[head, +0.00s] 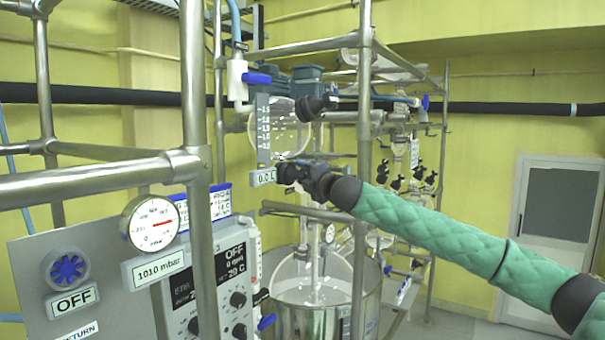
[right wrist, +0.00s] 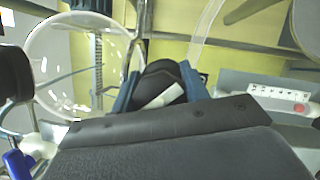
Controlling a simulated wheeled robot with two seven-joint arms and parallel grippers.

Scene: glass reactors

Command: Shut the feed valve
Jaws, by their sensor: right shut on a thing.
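My right gripper (head: 288,173) reaches in from the right on a green-sleeved arm. It is among the steel frame tubes, just right of the 0.0 C display (head: 263,178). In the right wrist view its blue-edged fingers are on both sides of a black rounded knob (right wrist: 164,82) with a white bar, apparently the feed valve's handle, and are shut on it. The white bar lies aslant in that view. In the head view the gripper hides the knob. My left gripper is not in view.
A round glass vessel (right wrist: 78,62) is close to the gripper's left in the wrist view. A large glass reactor (head: 312,290) stands below. Steel uprights (head: 364,130) surround the arm. A control panel (head: 90,250) with a pressure gauge (head: 152,222) is at the left.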

